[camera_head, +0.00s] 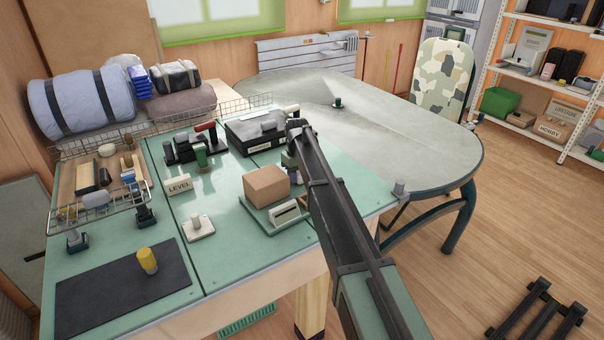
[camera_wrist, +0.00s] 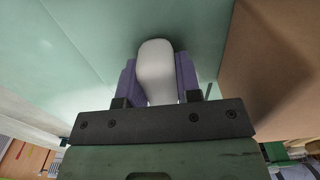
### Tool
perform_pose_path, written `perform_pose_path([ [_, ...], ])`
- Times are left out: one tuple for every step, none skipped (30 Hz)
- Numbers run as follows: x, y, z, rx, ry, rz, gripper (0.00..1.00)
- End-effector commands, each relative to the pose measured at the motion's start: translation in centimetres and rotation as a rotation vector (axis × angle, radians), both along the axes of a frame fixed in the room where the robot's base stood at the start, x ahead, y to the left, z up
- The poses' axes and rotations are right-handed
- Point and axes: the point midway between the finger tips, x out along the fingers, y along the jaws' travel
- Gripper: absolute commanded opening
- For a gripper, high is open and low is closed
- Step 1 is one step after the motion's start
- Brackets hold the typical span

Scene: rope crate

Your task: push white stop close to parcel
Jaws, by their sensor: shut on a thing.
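The parcel (camera_head: 267,184) is a plain brown cardboard box on a low green plate on the green workbench. It also fills the right edge of the wrist view (camera_wrist: 285,60). My gripper (camera_head: 292,163) is lowered beside the parcel, on its right far side in the head view. In the wrist view its purple-padded jaws (camera_wrist: 158,80) are shut on the rounded white stop (camera_wrist: 155,66). A gap of green surface shows between the jaws and the parcel. The lower part of the stop is hidden.
A white block with a dark slot (camera_head: 285,211) stands just in front of the parcel. A white piece with a knob (camera_head: 199,227) and a LEVEL block (camera_head: 178,186) are to the left. A black case (camera_head: 255,134) lies behind. My arm covers the bench's right part.

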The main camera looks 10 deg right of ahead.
Motion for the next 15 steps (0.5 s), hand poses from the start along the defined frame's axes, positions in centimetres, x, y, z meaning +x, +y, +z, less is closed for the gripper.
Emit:
perform_pose_path([
  [0.01, -0.02, -0.01, 0.001, 0.0, 0.0, 0.0],
  [0.0, -0.03, -0.01, 0.001, 0.0, 0.001, 0.0],
  [0.02, -0.04, -0.01, 0.001, 0.0, 0.001, 0.0],
  [0.02, -0.04, -0.01, 0.001, 0.0, 0.001, 0.35],
  [0.01, -0.05, -0.01, 0.001, 0.0, 0.001, 0.39],
  [0.03, -0.05, -0.01, 0.0, 0.0, 0.001, 0.45],
  [0.03, -0.06, 0.0, 0.0, 0.0, 0.001, 0.5],
  [0.03, -0.06, 0.0, 0.0, 0.0, 0.001, 0.55],
  [0.03, -0.07, 0.0, 0.0, 0.0, 0.0, 0.57],
  [0.03, -0.07, 0.0, 0.0, 0.0, 0.0, 0.57],
  [0.03, -0.07, 0.0, 0.0, 0.0, 0.0, 0.57],
  [0.03, -0.08, 0.0, 0.0, 0.0, 0.0, 0.57],
  [0.04, -0.08, 0.0, 0.0, 0.0, 0.0, 0.57],
  [0.04, -0.08, 0.0, 0.0, 0.0, 0.0, 0.57],
  [0.04, -0.08, 0.0, 0.0, 0.0, 0.0, 0.57],
])
